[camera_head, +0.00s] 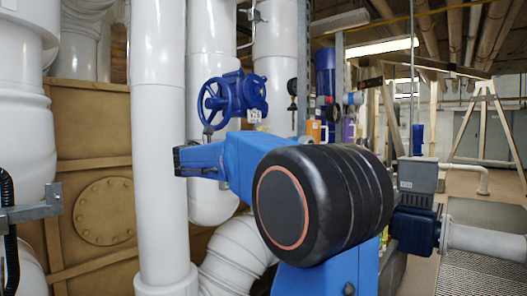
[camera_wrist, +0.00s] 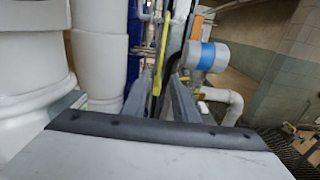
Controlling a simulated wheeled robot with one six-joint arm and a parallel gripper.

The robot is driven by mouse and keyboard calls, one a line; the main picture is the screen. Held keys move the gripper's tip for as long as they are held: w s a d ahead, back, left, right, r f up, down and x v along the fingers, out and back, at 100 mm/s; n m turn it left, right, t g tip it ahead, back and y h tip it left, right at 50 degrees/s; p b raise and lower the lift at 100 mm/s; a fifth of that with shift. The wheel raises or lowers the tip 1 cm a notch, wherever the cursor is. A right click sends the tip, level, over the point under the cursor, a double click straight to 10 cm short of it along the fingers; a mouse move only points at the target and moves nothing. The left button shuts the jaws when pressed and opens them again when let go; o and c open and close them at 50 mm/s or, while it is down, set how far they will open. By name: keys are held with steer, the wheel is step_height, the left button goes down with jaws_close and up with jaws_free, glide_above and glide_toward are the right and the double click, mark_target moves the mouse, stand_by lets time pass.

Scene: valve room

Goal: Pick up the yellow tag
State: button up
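A thin yellow strip (camera_wrist: 163,48) stands nearly upright in the upper middle of the wrist view. It may be the yellow tag, but its shape is too small and blurred to tell. My gripper (camera_wrist: 164,84) shows in the wrist view as two grey fingers with a gap between them. The lower end of the strip lines up with this gap; I cannot tell how far beyond the fingers it is. I see no clear yellow tag in the head view, where my blue arm and its black round joint cover the middle and my fingers cannot be made out.
A blue valve with a handwheel (camera_head: 213,101) sits among thick white pipes (camera_head: 159,120). A brown panel (camera_head: 105,211) with a round cover is at left. A grey and blue actuator (camera_head: 417,178) is at right. Open floor and a wooden frame (camera_head: 487,110) lie further back right.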

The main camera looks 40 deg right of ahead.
steer(key=shift+w+d+f, duration=0.1)
steer(key=shift+w+d, duration=0.1)
steer(key=shift+d, duration=1.45)
steer(key=shift+w+d, duration=0.15)
steer(key=shift+d, duration=1.5)
steer(key=shift+c, duration=0.4)
jaws_close()
